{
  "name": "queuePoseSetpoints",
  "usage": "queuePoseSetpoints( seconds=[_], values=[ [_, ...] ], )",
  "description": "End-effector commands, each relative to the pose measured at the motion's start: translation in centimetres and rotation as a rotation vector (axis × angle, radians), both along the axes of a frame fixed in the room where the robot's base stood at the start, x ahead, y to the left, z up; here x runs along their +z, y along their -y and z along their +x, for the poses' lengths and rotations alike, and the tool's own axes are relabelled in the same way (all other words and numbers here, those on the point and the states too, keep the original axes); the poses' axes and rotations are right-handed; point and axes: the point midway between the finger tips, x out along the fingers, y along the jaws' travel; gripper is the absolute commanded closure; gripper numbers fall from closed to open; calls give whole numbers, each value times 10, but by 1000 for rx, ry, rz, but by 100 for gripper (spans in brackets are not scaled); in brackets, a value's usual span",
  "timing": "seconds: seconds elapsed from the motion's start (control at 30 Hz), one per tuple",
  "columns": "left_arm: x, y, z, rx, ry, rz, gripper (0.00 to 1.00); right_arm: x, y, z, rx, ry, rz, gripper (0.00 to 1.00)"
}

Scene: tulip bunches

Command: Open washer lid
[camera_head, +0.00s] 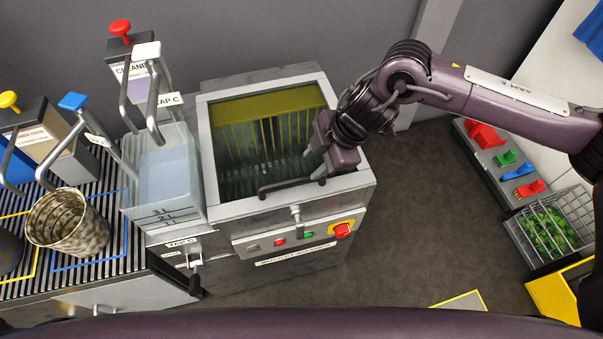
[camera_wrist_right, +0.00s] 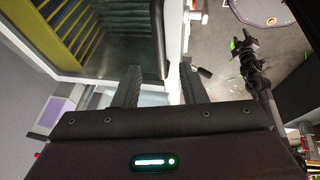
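The bucket washer (camera_head: 355,182) stands in the middle of the head view, a grey box with a framed top. Through the top I see a yellow panel and dark bristle-like strips inside. A dark bar handle (camera_head: 290,184) lies along the front edge of the top, level with the frame. My right gripper (camera_head: 313,165) is at the handle's right end. In the right wrist view the handle (camera_wrist_right: 160,35) runs between my two open fingers (camera_wrist_right: 160,84), with a gap on each side. A dark jointed shape (camera_wrist_right: 245,55), apparently my left gripper, shows small at the right.
A clear measuring tank (camera_head: 165,180) and a mottled bucket (camera_head: 68,222) stand left of the washer. A red knob (camera_head: 342,230) and buttons are on its front. A wire crate with green contents (camera_head: 545,228) is at the right. Open floor lies between.

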Motion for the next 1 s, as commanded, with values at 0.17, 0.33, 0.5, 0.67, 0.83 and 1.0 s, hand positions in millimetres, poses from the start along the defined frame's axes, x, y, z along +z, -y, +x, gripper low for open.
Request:
queuePoseSetpoints(
  seconds=[0.17,0.33,0.5,0.67,0.83,1.0],
  values=[
    [4,0,0,0,0,0,58,-14,-4,1,-3,-9,-7,62],
    [8,0,0,0,0,0,58,-39,-17,3,-1,-8,-6,62],
    [11,0,0,0,0,0,58,-60,-26,5,-2,-6,-4,62],
    [12,0,0,0,0,0,58,-69,-30,6,-1,-5,-4,62],
    [12,0,0,0,0,0,58,-70,-30,6,-2,-3,-4,62],
    [12,0,0,0,0,0,58,-70,-30,6,-2,-3,-4,74]
  ],
)
